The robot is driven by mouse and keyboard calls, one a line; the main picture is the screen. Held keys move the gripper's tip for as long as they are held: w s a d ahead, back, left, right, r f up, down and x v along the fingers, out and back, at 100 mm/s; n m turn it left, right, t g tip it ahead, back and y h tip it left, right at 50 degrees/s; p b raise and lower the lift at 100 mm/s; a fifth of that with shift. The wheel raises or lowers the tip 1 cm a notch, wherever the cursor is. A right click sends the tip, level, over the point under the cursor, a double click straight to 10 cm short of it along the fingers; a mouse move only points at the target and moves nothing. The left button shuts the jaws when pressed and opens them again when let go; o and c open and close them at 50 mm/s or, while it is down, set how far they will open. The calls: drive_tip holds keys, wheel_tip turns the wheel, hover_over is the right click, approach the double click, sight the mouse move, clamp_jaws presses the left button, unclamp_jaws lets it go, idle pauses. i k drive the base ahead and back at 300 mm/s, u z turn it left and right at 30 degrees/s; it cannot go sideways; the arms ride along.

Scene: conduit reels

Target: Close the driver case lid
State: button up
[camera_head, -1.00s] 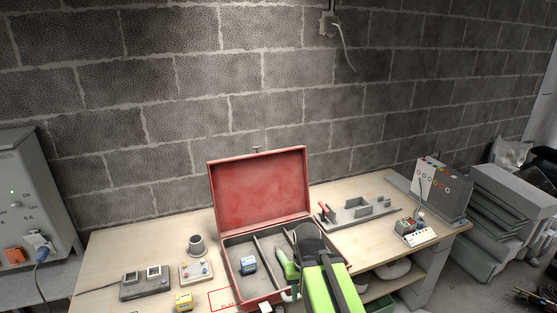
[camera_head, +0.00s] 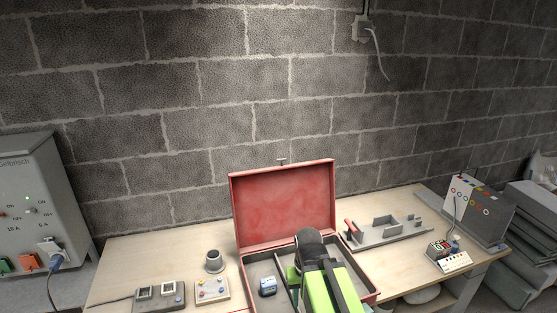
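The red driver case (camera_head: 243,264) stands on the wooden bench with its lid (camera_head: 285,205) open and upright at the back. A small latch shows on the lid's top edge. Inside the grey-lined case is a small blue block (camera_head: 267,287) in the left part. My green and black arm reaches over the right part of the case from the front. Its dark end, my gripper (camera_head: 309,240), is in front of the lid's lower right. The fingertips are hidden, so I cannot tell whether it is open or shut, or whether it touches the lid.
A grey cup (camera_head: 214,262) and small terminal boxes (camera_head: 160,296) stand left of the case. A grey fixture with a red part (camera_head: 385,231) lies to the right. A meter (camera_head: 440,250) and a socket box (camera_head: 480,210) stand farther right. A block wall rises behind.

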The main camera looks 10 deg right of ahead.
sight(270, 205)
drive_tip(key=i, duration=0.5)
drive_tip(key=z, duration=0.55)
drive_tip(key=k, duration=1.35)
drive_tip(key=u, duration=0.25)
drive_tip(key=i, duration=1)
drive_tip(key=u, duration=1.1)
drive_tip(key=i, duration=0.9)
drive_tip(key=u, duration=0.65)
